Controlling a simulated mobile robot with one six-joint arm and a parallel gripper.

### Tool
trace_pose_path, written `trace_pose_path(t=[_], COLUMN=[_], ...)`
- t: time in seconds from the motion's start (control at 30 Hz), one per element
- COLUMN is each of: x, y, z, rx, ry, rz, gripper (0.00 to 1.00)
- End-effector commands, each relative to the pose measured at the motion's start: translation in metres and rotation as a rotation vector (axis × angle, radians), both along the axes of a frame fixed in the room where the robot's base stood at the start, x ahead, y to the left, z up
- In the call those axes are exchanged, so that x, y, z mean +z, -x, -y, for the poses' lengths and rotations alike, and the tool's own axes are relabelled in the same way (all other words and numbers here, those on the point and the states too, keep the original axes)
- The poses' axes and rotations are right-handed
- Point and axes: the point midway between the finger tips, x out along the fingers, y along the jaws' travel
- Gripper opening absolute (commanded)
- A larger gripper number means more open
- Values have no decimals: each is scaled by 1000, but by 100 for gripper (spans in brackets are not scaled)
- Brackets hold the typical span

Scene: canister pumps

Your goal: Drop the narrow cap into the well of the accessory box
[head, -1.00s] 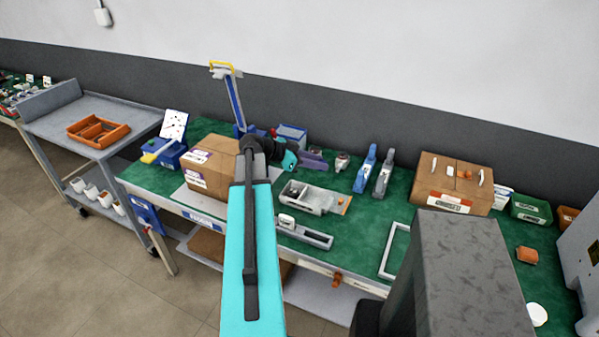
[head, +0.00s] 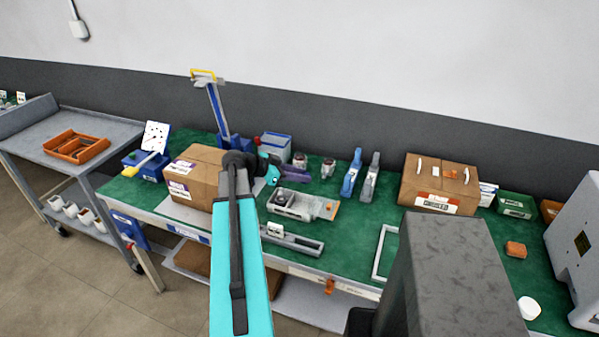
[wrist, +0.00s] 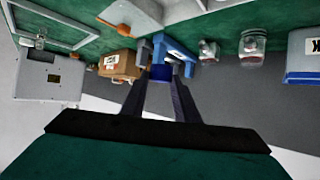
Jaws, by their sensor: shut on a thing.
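My gripper (head: 296,174) is low over the back-middle of the green bench. In the wrist view its fingers (wrist: 162,75) are closed on a small dark blue piece (wrist: 162,72), which I take to be the narrow cap. The cap cannot be made out in the head view. A grey open box (head: 318,208) with a recess and an orange end lies on the bench just in front of my gripper; it looks like the accessory box. The inside of its well is too small to read.
Cardboard boxes (head: 440,184) stand at right and left (head: 195,177). A grey rail part (head: 293,241) lies in front.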

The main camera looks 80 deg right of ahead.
Motion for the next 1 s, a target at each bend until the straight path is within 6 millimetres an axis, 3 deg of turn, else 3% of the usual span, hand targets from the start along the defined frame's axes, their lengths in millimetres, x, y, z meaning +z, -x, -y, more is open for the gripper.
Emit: trace_pose_path(t=[0.5,0.93,0.97,1.0], x=[-42,-47,-47,-47], y=[-1,-2,-2,-2], z=[0,0,0,0], rx=[1,2,2,2], ry=[0,1,1,1], rz=[0,1,1,1], gripper=[7,7,31,38])
